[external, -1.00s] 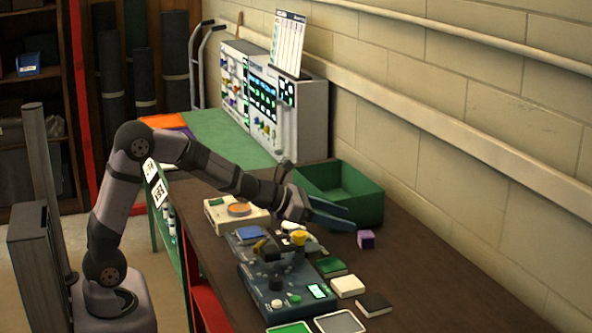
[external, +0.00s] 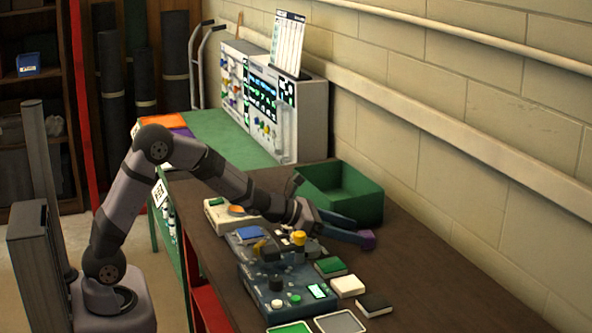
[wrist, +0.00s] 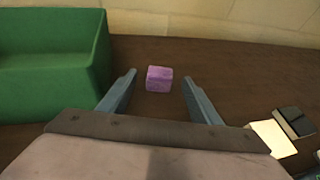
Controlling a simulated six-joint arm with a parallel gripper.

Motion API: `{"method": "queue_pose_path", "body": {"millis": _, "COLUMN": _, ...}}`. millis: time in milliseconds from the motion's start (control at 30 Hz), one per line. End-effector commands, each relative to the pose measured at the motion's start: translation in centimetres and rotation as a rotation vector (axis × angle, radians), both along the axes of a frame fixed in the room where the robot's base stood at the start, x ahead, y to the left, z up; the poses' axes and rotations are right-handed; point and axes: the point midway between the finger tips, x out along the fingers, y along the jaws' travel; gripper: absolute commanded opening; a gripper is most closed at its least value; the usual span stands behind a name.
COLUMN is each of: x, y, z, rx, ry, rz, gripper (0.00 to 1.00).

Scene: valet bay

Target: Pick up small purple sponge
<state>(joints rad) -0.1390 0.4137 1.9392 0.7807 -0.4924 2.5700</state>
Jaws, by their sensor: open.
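The small purple sponge (wrist: 159,79) is a little block on the brown table. In the wrist view it lies ahead of my gripper (wrist: 157,82), between the lines of the two open fingers and nearly level with their tips. Nothing is held. In the external view the sponge (external: 368,239) shows at the end of my gripper (external: 352,232), partly hidden by the fingers. I cannot tell whether a finger touches it there; in the wrist view there is a gap on both sides.
A green bin (external: 350,193) stands close to the left of the fingers in the wrist view. A white block (external: 347,286) and a black block (external: 374,305) lie to the right. A dark control box (external: 272,290) sits nearer my base. The wall (external: 470,150) runs behind the table.

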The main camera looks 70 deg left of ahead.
Motion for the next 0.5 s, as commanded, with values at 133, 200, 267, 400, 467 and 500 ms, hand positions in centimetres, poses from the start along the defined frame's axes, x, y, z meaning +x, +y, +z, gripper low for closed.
{"method": "queue_pose_path", "body": {"millis": 133, "x": 1.4, "y": -0.4, "z": -0.4, "rx": 0.0, "ry": 0.002, "rz": -0.002, "gripper": 0.58}}
{"method": "queue_pose_path", "body": {"millis": 200, "x": 2.0, "y": -0.6, "z": -0.7, "rx": 0.0, "ry": 0.002, "rz": -0.003, "gripper": 0.58}}
{"method": "queue_pose_path", "body": {"millis": 267, "x": 2.7, "y": -0.7, "z": -1.0, "rx": 0.0, "ry": 0.001, "rz": -0.002, "gripper": 0.58}}
{"method": "queue_pose_path", "body": {"millis": 400, "x": 3.7, "y": -0.9, "z": -1.5, "rx": 0.001, "ry": 0.001, "rz": -0.001, "gripper": 0.58}}
{"method": "queue_pose_path", "body": {"millis": 467, "x": 4.0, "y": -1.0, "z": -1.6, "rx": 0.001, "ry": 0.0, "rz": -0.001, "gripper": 0.58}}
{"method": "queue_pose_path", "body": {"millis": 500, "x": 4.0, "y": -1.0, "z": -1.7, "rx": 0.001, "ry": 0.0, "rz": -0.001, "gripper": 0.58}}
